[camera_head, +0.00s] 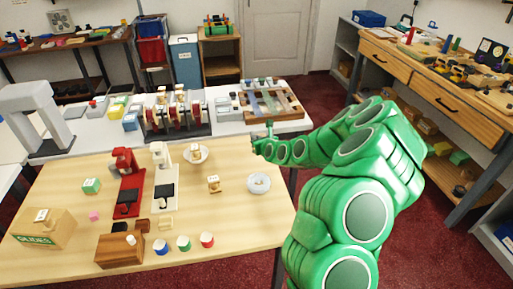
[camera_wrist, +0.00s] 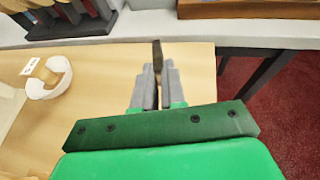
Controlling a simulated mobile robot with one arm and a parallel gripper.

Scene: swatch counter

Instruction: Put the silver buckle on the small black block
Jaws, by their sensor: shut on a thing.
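My gripper (camera_wrist: 156,88) is shut on a thin, dark grey-brown piece (camera_wrist: 157,54) that stands up between the fingertips. It is seen edge-on, so I cannot tell whether it is the silver buckle. In the head view my gripper (camera_head: 266,131) is above the right rear part of the wooden table, near the white counter. I cannot single out the small black block for sure.
Several coloured jars, a green cube (camera_head: 91,186) and a carton (camera_head: 43,228) stand towards the front and left. The right front of the table is clear.

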